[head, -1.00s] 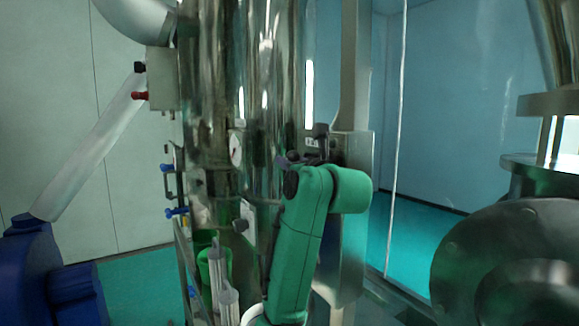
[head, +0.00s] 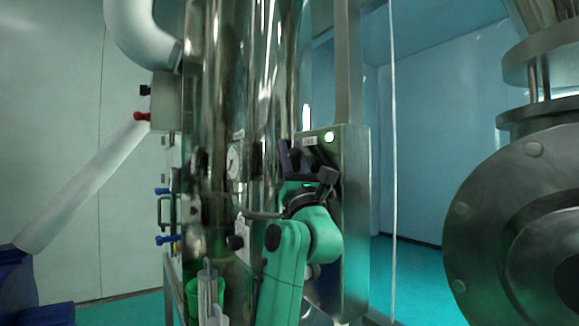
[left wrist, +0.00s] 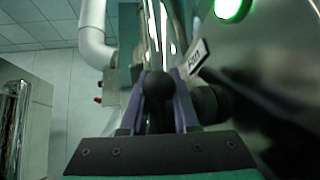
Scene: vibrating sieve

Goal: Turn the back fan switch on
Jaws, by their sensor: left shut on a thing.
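My left gripper (head: 291,158) is at the steel control box (head: 353,215) beside the tall steel column. In the left wrist view, its purple fingers (left wrist: 158,98) are shut on a black round-ended knob (left wrist: 156,88), which I take to be the fan switch. A white label (left wrist: 197,56), seemingly reading "FAN", is just above and to the right of the fingers. A lamp on the box glows green (left wrist: 228,8) and also shows in the head view (head: 329,137). The switch is hidden by the gripper in the head view. My right gripper is not in view.
The shiny steel column (head: 245,90) with a pressure gauge (head: 233,161) stands close left of the gripper. A large round steel machine part (head: 515,235) fills the right side. Open teal floor (head: 413,275) lies between it and the box.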

